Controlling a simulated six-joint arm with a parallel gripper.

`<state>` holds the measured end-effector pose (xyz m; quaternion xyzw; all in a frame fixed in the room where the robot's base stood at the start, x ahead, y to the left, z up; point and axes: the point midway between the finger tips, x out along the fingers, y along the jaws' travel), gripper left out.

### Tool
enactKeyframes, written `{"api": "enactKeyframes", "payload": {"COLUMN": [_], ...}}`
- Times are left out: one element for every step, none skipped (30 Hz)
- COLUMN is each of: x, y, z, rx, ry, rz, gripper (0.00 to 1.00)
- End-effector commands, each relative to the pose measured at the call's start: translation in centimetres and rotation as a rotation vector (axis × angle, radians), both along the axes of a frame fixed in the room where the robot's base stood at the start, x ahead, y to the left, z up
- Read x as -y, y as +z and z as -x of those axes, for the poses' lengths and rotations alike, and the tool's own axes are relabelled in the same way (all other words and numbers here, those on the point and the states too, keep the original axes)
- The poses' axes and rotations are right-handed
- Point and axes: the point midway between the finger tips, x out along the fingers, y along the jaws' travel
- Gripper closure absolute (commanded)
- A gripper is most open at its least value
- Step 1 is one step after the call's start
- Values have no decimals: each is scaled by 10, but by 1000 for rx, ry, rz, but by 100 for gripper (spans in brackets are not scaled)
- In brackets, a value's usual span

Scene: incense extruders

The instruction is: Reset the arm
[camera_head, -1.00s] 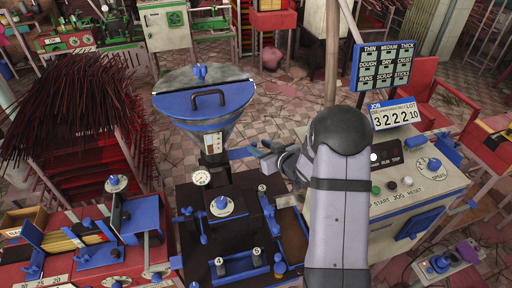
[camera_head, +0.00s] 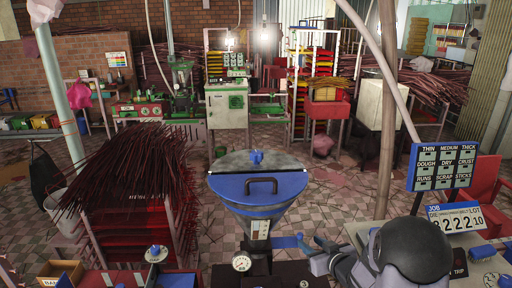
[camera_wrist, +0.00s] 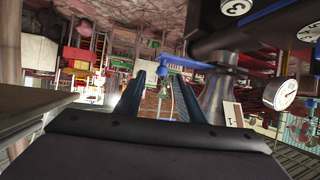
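My gripper (camera_head: 318,244) is beside the lower right of the blue-lidded hopper (camera_head: 259,187) in the head view, with my dark arm behind it at the lower right. In the wrist view my gripper (camera_wrist: 160,82) shows two dark blue fingers standing apart with a gap between them. Nothing is held in that gap; only background shows through. The wrist picture looks upside down, with the grey hopper cone (camera_wrist: 218,98) to the right of the fingers. A blue bar (camera_head: 284,242) reaches from the hopper towards the gripper; I cannot tell whether they touch.
A white dial gauge (camera_head: 242,263) stands below the hopper. A sign board (camera_head: 444,167) and a job counter (camera_head: 455,218) stand at the right. Dark incense sticks (camera_head: 130,175) are heaped on a red rack at the left. Open tiled floor (camera_head: 335,190) lies behind.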

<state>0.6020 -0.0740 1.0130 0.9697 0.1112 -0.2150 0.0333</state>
Motion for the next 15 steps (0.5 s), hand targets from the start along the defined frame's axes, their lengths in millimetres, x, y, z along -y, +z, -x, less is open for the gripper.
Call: {"api": "enactKeyframes", "payload": {"x": [0, 1, 2, 3, 5, 6, 6, 6, 6, 5, 4, 2, -1, -4, -8], "y": [1, 0, -1, -3, -4, -6, -8, -9, -12, -13, -15, -17, -19, -20, -22], "z": [3, 5, 10, 14, 20, 29, 37, 45, 59, 70, 82, 99, 113, 127, 146], "rx": [-22, -43, -74, -101, -132, -178, -214, -253, -309, -351, -397, -456, -502, -547, -610], "ry": [-16, -29, -50, -67, -85, -112, -130, -149, -175, -192, -208, -225, -238, -248, -258], "rz": [17, 29, 48, 62, 77, 95, 110, 123, 138, 148, 155, 165, 168, 171, 173], "gripper": [65, 65, 65, 65, 65, 65, 65, 65, 65, 65, 65, 65, 65, 65, 65]}}
